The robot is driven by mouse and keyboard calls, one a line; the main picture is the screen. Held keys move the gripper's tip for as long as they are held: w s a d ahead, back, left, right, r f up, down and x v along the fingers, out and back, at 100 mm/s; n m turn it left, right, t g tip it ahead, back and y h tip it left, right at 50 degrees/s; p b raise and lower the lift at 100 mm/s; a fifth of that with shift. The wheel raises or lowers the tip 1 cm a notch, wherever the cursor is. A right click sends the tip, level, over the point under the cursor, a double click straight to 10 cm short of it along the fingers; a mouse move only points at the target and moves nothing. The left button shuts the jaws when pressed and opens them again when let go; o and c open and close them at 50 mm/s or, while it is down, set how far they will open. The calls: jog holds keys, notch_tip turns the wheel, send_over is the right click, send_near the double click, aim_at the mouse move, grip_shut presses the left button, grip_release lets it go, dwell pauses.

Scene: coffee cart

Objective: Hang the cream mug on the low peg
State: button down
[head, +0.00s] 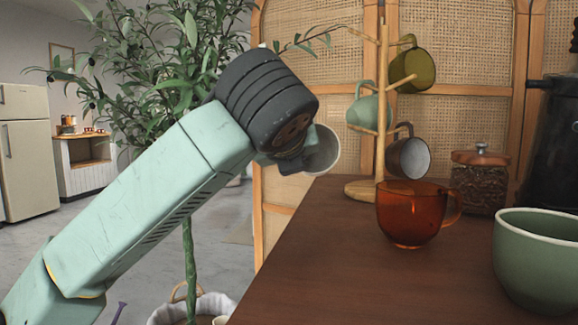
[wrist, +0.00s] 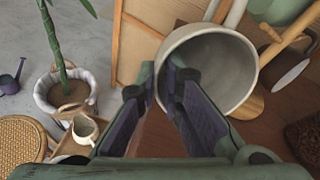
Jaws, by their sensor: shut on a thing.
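The cream mug (head: 324,150) is held in the air left of the wooden mug tree (head: 382,110), apart from it. In the wrist view the mug (wrist: 235,85) is tilted with its open mouth showing. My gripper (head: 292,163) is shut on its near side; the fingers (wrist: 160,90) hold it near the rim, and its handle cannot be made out. A bare low peg (head: 359,129) sticks out left from the post, below the mint mug (head: 366,108). A brown mug (head: 409,158) hangs low on the right and an olive mug (head: 413,70) hangs higher.
The tree's round base (head: 363,188) stands on the brown counter (head: 330,255). An orange glass cup (head: 408,215), a lidded jar (head: 480,180) and a green bowl (head: 535,260) stand to its right. A potted plant (head: 188,230) is on the left. The counter's front left is clear.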

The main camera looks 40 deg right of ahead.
aim_at(335, 158)
jog(key=shift+s+d+f+p, duration=0.2)
jog(key=shift+s+d+p, duration=0.2)
jog(key=shift+d, duration=0.85)
jog(key=shift+s+d+f+p, duration=0.15)
jog(key=shift+s+d+p, duration=0.2)
jog(key=shift+d, duration=0.9)
jog(key=shift+s+d+f+p, duration=0.2)
jog(key=shift+s+d+p, duration=0.2)
jog(key=shift+d, duration=0.85)
jog(key=shift+s+d+f, duration=0.1)
jog(key=shift+d, duration=0.2)
jog(key=shift+s+d+f+b, duration=0.2)
jog(key=shift+d+f+b, duration=0.15)
jog(key=shift+d+b, duration=0.2)
jog(key=shift+a, duration=0.1)
jog(key=shift+s+b, duration=0.1)
jog(key=shift+b, duration=0.2)
jog(key=c, duration=1.7)
grip_release()
jog(key=shift+o, duration=0.2)
jog(key=shift+f, duration=0.1)
jog(key=v, duration=1.2)
